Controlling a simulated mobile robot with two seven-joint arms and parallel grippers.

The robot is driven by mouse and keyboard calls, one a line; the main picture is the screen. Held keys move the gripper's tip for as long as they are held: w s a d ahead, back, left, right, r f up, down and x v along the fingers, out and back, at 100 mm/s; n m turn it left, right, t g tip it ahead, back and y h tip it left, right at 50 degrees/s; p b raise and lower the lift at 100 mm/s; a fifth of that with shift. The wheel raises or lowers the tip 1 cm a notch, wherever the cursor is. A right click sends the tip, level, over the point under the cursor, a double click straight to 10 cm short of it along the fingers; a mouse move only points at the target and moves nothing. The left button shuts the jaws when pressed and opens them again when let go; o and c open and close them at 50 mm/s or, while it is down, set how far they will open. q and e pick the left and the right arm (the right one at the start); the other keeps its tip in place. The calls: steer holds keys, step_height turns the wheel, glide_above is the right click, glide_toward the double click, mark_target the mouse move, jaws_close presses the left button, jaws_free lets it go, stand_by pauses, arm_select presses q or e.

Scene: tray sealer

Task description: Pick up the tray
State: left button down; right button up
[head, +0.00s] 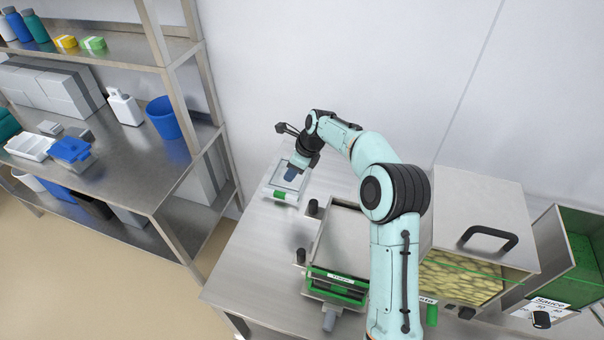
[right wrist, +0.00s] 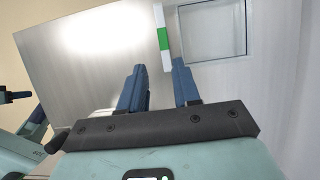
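A small light-grey tray-like piece (head: 270,193) with a pale rim and a green label lies near the far left edge of the steel table. It shows in the right wrist view as a pale square frame (right wrist: 248,28) with a green and white strip. My right gripper (head: 288,177) reaches down over it. Its two blue fingers (right wrist: 158,68) stand apart, and the near end of the strip shows between and beyond their tips. I cannot tell whether they touch it. My left gripper is not visible in the head view; a dark blue part at the right wrist view's left edge may belong to it.
A steel frame with a green-labelled front (head: 338,282) and dark knobs stands right of the tray. A bin of yellowish pieces (head: 460,278) and a green sauce container (head: 575,250) stand further right. A shelf rack (head: 150,205) with a blue bucket (head: 163,118) is at left.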

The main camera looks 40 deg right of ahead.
glide_above(281, 193)
steer(key=s, duration=0.2)
steer(key=f, duration=0.4)
steer(key=d+f, duration=0.1)
steer(key=f, duration=0.1)
steer(key=shift+f, duration=0.3)
steer(key=shift+x, duration=3.1)
steer(key=shift+s+d, duration=0.1)
steer(key=shift+s, duration=0.05)
steer(key=shift+f, duration=0.3)
jaws_close()
